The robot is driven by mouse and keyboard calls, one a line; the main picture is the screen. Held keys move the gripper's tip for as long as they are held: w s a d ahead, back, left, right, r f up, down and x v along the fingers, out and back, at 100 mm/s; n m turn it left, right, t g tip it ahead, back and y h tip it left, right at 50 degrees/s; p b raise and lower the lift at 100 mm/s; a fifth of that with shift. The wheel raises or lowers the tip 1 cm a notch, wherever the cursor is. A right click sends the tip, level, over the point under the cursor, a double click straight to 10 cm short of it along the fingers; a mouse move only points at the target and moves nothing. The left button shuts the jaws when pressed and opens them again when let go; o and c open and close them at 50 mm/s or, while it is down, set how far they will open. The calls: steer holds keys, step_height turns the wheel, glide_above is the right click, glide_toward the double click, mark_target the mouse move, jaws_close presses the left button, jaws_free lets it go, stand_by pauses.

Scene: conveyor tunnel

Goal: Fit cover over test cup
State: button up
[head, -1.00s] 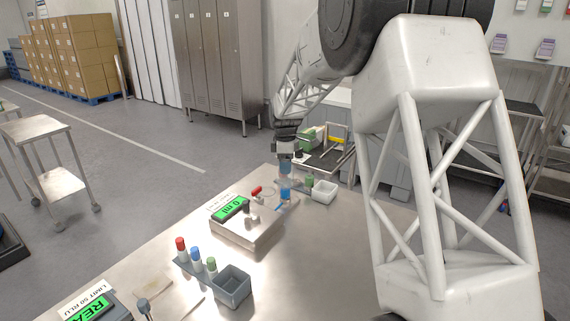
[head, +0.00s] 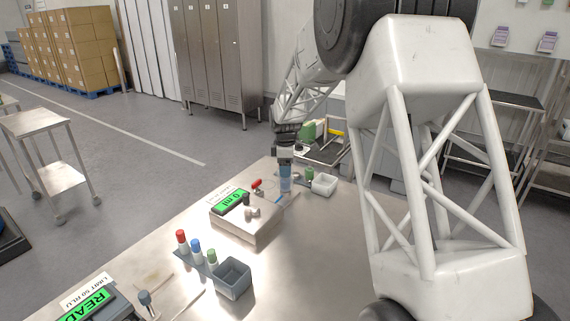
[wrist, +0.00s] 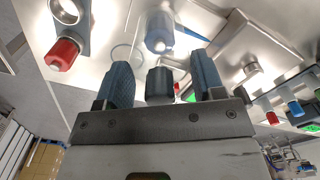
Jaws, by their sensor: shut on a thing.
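My gripper (head: 284,158) is at the far end of the steel table in the head view. A clear, bluish cylinder in the wrist view, seemingly the same cup (wrist: 160,32), lies just beyond the fingertips. The head view is too small to tell whether cover and cup touch.
A metering box with a green "0 ml" display (head: 232,200) and a red-handled valve (head: 257,184) stands left of the cup. A tube rack and grey bin (head: 232,279) stand nearer.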

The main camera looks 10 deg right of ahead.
steer(key=shift+f, duration=1.6)
steer(key=o, duration=1.3)
steer(key=shift+o, duration=0.2)
steer(key=shift+r, duration=0.2)
steer(key=shift+r, duration=3.75)
